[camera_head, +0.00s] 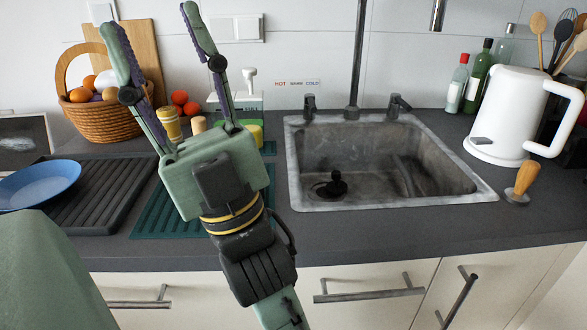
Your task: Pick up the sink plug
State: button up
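A small black plug with a knob-like top (335,184) stands upright inside the grey, stained sink (480,190), in the left part of its basin near the dark drain. I cannot tell whether it sits in the drain or beside it. My gripper (149,20) is open and empty, with its two long fingers spread and pointing up. It is well to the left of the sink and apart from the plug. Its body hides part of the counter and the teal mat behind it.
A tall faucet (356,60) and two taps rise behind the sink. A white kettle (503,115) and a wooden-handled tool (524,180) stand to the right. A fruit basket (105,120), dark drying rack (110,205) and blue plate (38,184) are left.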

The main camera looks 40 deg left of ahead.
aim_at(336, 186)
jog(key=u, duration=0.95)
jog(key=k, duration=0.15)
